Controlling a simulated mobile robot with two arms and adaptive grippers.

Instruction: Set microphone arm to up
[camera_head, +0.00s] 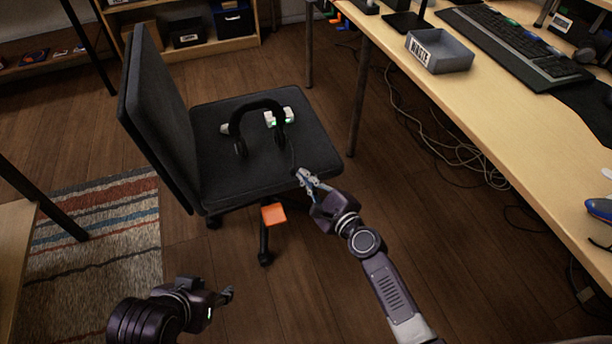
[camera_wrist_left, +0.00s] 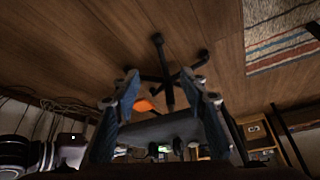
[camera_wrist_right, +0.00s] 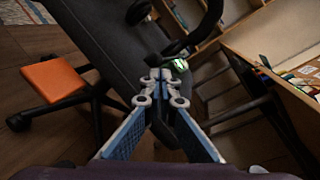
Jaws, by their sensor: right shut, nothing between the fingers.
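A black headset (camera_head: 262,104) lies on the seat of a dark office chair (camera_head: 215,165). In the right wrist view part of the headset (camera_wrist_right: 212,20) shows at the top, with an ear cup just beyond my fingers. I cannot clearly make out the microphone arm; a thin dark piece near the right fingertips may be it. My right gripper (camera_head: 303,175) is shut and empty at the seat's front edge, and its closed fingertips also show in the right wrist view (camera_wrist_right: 163,78). My left gripper (camera_head: 229,294) is low, away from the chair; its fingers are spread in the left wrist view (camera_wrist_left: 161,82).
An orange square (camera_head: 273,214) is at the chair's front. The desk (camera_head: 480,120) with a waste tray (camera_head: 440,50) stands right, with cables beneath. A striped rug (camera_head: 100,235) lies left.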

